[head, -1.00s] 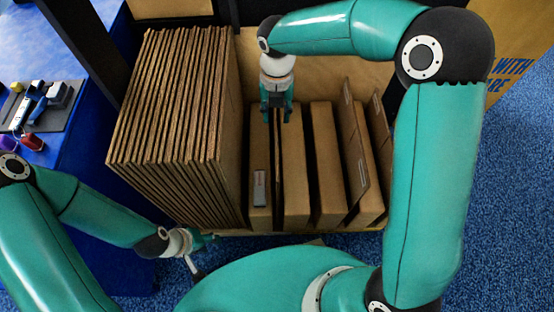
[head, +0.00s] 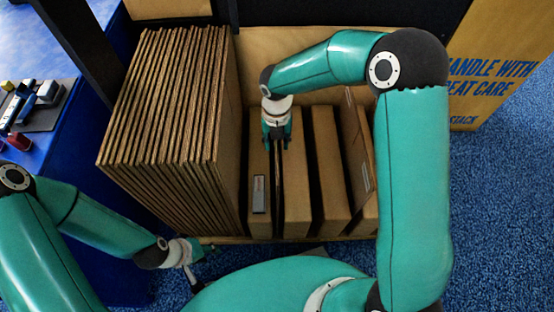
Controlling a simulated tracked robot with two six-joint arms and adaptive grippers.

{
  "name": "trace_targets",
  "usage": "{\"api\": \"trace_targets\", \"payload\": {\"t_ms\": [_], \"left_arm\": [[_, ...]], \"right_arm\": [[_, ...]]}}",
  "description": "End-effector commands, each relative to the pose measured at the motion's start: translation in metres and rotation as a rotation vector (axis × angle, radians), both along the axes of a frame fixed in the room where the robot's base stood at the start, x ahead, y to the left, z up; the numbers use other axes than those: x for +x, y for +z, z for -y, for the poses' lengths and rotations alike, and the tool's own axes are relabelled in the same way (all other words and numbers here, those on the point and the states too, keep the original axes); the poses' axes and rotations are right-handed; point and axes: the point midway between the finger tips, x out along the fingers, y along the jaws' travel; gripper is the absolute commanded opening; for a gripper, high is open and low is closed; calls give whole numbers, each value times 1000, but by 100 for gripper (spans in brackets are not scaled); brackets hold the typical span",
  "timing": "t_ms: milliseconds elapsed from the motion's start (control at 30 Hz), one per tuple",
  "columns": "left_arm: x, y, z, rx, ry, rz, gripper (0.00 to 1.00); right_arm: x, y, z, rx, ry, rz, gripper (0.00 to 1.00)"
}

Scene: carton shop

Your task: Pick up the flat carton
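Several brown flat cartons stand on edge in a row in a wooden bin, seen in the head view. The leftmost carton (head: 259,222) carries a small grey label, and a wider carton (head: 297,200) stands to its right. A narrow dark slot with a thin tan edge (head: 278,185) lies between these two. My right gripper (head: 278,146) points down at the far part of that slot, its two fingertips apart, one on each side. I cannot tell whether it touches cardboard. My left gripper (head: 200,262) is in front of the bin at lower left, away from the cartons.
A dense stack of cardboard sheets (head: 165,110) fills the bin's left side. A blue table (head: 60,150) with small tools stands at far left. A large printed carton (head: 495,70) stands at right. Blue carpet (head: 480,200) is open at right.

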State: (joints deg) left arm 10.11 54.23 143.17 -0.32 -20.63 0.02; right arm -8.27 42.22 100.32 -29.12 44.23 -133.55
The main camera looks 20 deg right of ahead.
Motion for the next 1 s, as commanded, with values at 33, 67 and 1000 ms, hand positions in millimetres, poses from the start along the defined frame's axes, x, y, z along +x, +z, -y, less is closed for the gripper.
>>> {"api": "trace_targets", "payload": {"t_ms": [33, 67, 1000], "left_arm": [[0, -7, 0, 0, 0, 0, 40], [0, -9, 0, 0, 0, 0, 40], [0, -16, 0, 0, 0, 0, 40]], "right_arm": [[-1, -12, 0, -1, 0, -4, 39], [-1, -17, 0, -1, -1, -4, 39], [0, -41, 0, 0, -2, -1, 0]]}}
